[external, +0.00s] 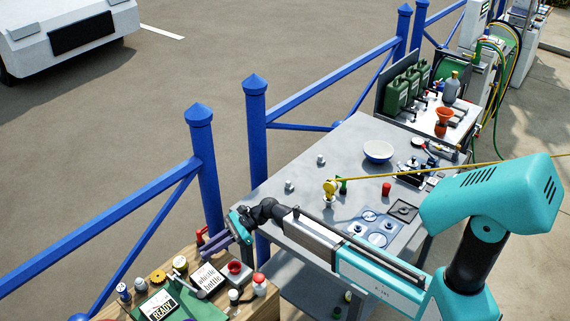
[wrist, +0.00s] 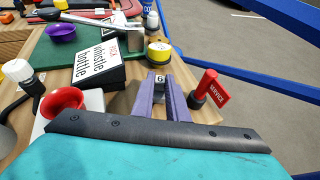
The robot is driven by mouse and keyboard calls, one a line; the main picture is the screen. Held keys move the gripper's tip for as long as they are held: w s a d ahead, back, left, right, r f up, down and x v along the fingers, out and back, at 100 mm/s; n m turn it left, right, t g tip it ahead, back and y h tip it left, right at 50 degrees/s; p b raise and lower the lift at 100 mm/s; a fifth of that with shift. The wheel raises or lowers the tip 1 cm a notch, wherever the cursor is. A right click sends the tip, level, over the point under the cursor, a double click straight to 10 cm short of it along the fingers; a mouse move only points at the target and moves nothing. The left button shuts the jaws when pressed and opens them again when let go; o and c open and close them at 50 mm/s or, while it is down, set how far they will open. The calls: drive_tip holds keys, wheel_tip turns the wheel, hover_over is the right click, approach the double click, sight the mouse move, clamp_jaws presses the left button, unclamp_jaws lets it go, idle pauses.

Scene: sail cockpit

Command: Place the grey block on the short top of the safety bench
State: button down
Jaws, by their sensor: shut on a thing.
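My gripper (wrist: 161,92) has two purple fingers, seen in the wrist view over the wooden top (wrist: 120,103). It is shut on a small grey block (wrist: 160,82) with a pale label that seems to read 6. The fingers hide most of the block, and I cannot tell whether it touches the wood. In the external view my gripper (external: 214,241) is at the back right edge of the wooden bench (external: 262,304), beside the large grey table (external: 345,135); the block cannot be made out there. No bench is clearly marked as the safety bench.
A red SERVICE flag (wrist: 215,89) stands close right of the fingers. A yellow tin (wrist: 159,53) is just beyond them. A whistle bottle sign (wrist: 98,57) and a red horn (wrist: 64,101) are at left. Blue railings (external: 208,165) stand behind the benches.

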drive_tip(key=shift+f, duration=0.1)
drive_tip(key=c, duration=1.7)
unclamp_jaws()
drive_tip(key=shift+c, duration=0.2)
drive_tip(key=b+v, duration=0.2)
drive_tip(key=v, duration=1)
